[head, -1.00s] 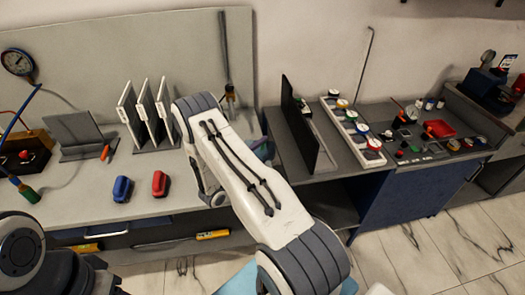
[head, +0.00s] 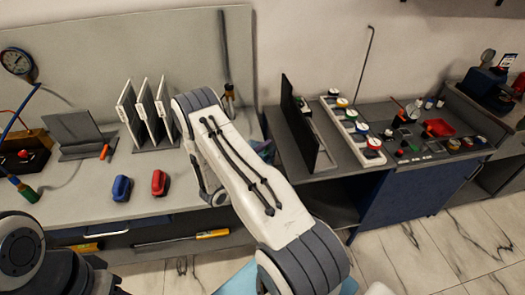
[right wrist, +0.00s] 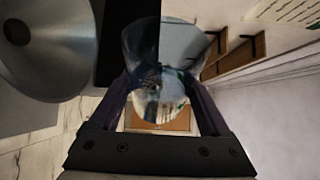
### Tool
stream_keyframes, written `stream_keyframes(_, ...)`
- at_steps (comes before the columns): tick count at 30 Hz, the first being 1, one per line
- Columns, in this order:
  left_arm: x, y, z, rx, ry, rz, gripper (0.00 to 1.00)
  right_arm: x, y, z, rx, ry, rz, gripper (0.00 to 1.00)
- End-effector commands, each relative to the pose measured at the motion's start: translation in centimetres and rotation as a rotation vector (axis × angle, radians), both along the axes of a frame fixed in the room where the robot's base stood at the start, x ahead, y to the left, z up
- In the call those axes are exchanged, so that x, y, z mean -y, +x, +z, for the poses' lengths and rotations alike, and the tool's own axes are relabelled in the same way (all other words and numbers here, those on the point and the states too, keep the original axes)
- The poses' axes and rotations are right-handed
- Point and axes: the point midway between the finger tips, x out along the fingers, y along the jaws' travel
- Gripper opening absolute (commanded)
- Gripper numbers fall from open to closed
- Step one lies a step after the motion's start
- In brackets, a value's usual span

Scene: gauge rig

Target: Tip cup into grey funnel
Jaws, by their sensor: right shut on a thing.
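In the right wrist view my right gripper (right wrist: 158,84) is shut on a clear, glassy cup (right wrist: 180,52), with a dark finger on each side of it. The background shows through the cup, and I cannot make out its contents. The grey funnel (right wrist: 58,42) is at the upper left of that view, beside the cup and apart from it in the picture. In the head view my forearm hides the funnel and most of the right gripper; only a small dark and teal part of the gripper (head: 265,150) shows past the arm. My left gripper is not in view.
A blue block (head: 121,188) and a red block (head: 159,183) lie on the grey bench (head: 70,205). Upright white panels (head: 145,110) stand behind them. To the right, a black upright panel (head: 300,120) stands beside a white strip of coloured knobs (head: 352,130).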

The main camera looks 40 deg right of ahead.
Motion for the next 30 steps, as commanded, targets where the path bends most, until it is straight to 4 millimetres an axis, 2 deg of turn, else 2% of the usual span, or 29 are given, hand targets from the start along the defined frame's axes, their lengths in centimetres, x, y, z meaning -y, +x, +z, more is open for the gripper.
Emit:
stream_keyframes(8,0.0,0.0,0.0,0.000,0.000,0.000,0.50,0.2,-0.6,-1.0,0.203,0.111,-0.006,0.25)
stream_keyframes(18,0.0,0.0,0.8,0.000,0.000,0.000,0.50,0.1,-0.4,-1.7,0.655,0.360,-0.005,0.25)
stream_keyframes(22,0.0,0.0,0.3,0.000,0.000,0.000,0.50,-0.1,0.1,-1.6,0.837,0.458,-0.006,0.25)
stream_keyframes(30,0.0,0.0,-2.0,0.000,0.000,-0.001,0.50,-0.9,1.5,-1.4,1.151,0.628,-0.003,0.25)
